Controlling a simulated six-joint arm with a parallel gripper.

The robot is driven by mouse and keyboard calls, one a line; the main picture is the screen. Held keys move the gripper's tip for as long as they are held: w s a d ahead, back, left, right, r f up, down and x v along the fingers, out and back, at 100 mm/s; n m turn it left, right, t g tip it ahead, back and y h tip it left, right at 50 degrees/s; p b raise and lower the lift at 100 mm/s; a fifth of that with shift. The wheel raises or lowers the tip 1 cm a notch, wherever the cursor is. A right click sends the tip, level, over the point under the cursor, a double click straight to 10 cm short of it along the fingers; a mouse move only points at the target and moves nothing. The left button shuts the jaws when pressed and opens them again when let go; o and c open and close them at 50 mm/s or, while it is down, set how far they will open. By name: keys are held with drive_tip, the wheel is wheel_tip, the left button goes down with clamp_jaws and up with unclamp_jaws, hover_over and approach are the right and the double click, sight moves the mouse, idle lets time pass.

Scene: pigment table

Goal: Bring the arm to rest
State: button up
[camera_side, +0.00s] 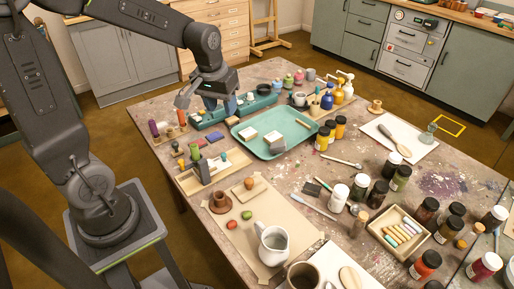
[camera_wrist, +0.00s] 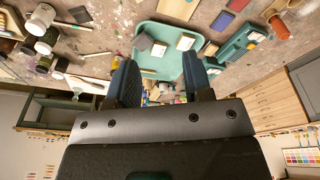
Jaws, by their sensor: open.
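The wrist view shows this tray (camera_wrist: 165,65) beyond and between the fingers. The exact height of the fingertips above the long tray cannot be told.
Bottles, jars and paint pots crowd the table (camera_side: 330,178). Blue and yellow pump bottles (camera_side: 328,97) stand to the right of my gripper.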

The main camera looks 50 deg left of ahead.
drive_tip(key=s+d+r+m+t, duration=0.3)
drive_tip(key=s+d+r+m, duration=0.2)
drive_tip(key=s+d, duration=0.5)
wheel_tip(320, 180, up, 2)
drive_tip(key=s, duration=0.2)
drive_tip(key=shift+s+m+t+h, duration=0.3)
drive_tip(key=shift+s+m, duration=0.1)
